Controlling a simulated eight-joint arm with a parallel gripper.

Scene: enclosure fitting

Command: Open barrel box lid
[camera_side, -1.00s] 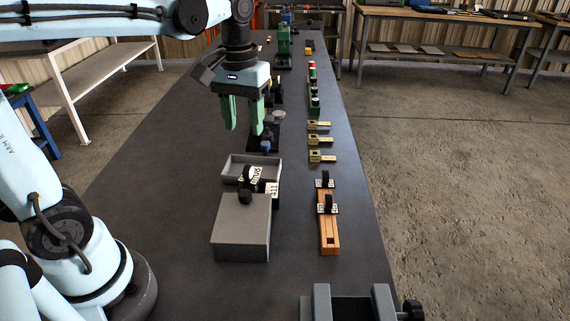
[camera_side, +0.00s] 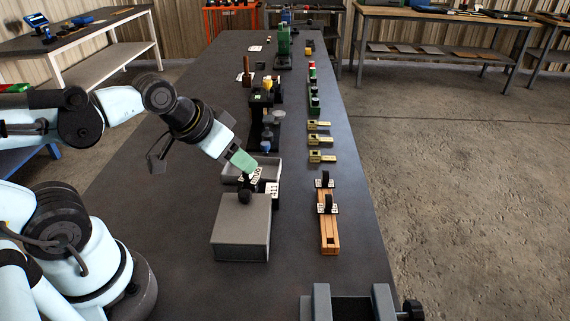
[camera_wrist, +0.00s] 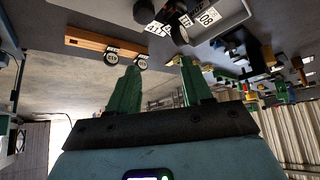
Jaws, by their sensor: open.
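A grey box (camera_side: 240,232) stands on the bench in the side view, with a dark round knob (camera_side: 245,197) at its far end. Behind it is a shallow grey open tray (camera_side: 228,172); black parts with white number tags (camera_side: 272,189) sit between the two. I cannot tell which part is the barrel box lid. My gripper (camera_side: 250,170) is tilted down to the right, its green fingers just above the tray and tags. In the wrist view my gripper (camera_wrist: 159,62) is open, with nothing between its fingers. The tags (camera_wrist: 208,18) show at the top there.
A wooden block (camera_side: 329,234) with black tagged knobs stands to the right. Brass pieces (camera_side: 321,140) lie behind it, and a grey clamp-like fixture (camera_side: 350,303) is at the front. A dark stand (camera_side: 262,110) is behind the tray. Bare bench lies left of the box.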

